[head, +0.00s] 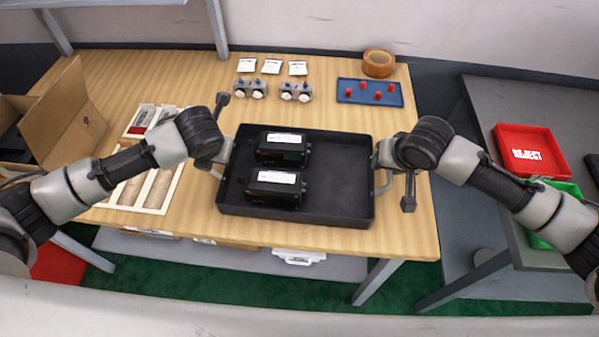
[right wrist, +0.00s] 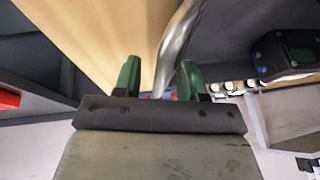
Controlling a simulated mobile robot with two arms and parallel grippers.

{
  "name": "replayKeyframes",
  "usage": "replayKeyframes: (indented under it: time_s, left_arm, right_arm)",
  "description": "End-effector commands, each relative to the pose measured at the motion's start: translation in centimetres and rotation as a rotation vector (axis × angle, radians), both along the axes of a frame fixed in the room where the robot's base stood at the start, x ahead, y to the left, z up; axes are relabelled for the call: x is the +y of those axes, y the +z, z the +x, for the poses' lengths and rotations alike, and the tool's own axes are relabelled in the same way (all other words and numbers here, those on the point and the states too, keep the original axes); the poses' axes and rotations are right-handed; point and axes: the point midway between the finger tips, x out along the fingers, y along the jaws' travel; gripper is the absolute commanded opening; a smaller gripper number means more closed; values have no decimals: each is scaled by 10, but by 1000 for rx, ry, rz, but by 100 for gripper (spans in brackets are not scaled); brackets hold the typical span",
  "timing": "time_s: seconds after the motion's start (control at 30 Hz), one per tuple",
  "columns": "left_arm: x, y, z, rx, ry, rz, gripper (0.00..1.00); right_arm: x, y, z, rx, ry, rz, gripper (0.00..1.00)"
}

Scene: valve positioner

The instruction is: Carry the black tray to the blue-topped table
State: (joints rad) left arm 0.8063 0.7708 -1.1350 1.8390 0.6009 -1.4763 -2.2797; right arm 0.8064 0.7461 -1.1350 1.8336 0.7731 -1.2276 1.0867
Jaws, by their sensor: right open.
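The black tray (head: 335,190) lies on the wooden table with two black devices with white labels, the rear one (head: 283,150) and the front one (head: 273,189), in its left half. My left gripper (head: 217,163) is at the tray's left handle (head: 211,172); its fingers are hidden by the wrist. My right gripper (head: 383,163) is at the right handle (head: 386,182). In the right wrist view, the metal handle (right wrist: 176,45) runs between the open green fingers of the right gripper (right wrist: 158,78). I see no blue-topped table.
The wooden table (head: 420,215) also holds small metal parts (head: 295,92), a blue tray with red pieces (head: 354,98), a tape roll (head: 378,64) and a cardboard box (head: 75,125). A grey table (head: 490,100) with a red reject bin (head: 560,135) stands right.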

Motion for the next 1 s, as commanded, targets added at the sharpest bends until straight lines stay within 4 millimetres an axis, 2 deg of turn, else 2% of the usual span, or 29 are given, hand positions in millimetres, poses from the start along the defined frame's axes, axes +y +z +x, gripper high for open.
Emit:
replayKeyframes:
  time_s: [0.17, 0.4, 0.43, 1.0]
  left_arm:
    - [0, 0, 0, 0, 0, 0, 39]
    - [0, 0, 0, 0, 0, 0, 2]
    - [0, 0, 0, 0, 0, 0, 0]
    - [0, 9, 1, -4, 0, -2, 0]
  right_arm:
    - [0, 0, 0, 0, 0, 0, 40]
    - [0, 0, 0, 0, 0, 0, 3]
    - [0, 0, 0, 0, 0, 0, 0]
    - [0, 9, 1, -4, 0, 2, 0]
